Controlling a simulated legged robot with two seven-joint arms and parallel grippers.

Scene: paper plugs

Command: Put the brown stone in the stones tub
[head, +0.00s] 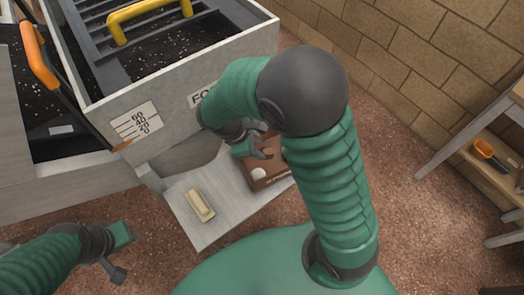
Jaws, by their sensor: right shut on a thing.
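A brown open tub (284,182) stands on a pale board below the grey bin, with a round whitish thing (258,173) showing at its front. I cannot read its label. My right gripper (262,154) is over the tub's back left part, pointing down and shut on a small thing. That thing is mostly hidden by the fingers and blends with the brown tub; it appears to be the brown stone. My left gripper (118,252) is low at the left, away from the tub; its jaw opening is unclear.
A beige block (200,205) lies on the pale board (205,232) left of the tub. A large grey bin (165,130) with a yellow-handled rack (140,20) stands behind. A wooden shelf (480,128) with an orange scoop (488,153) is at the right.

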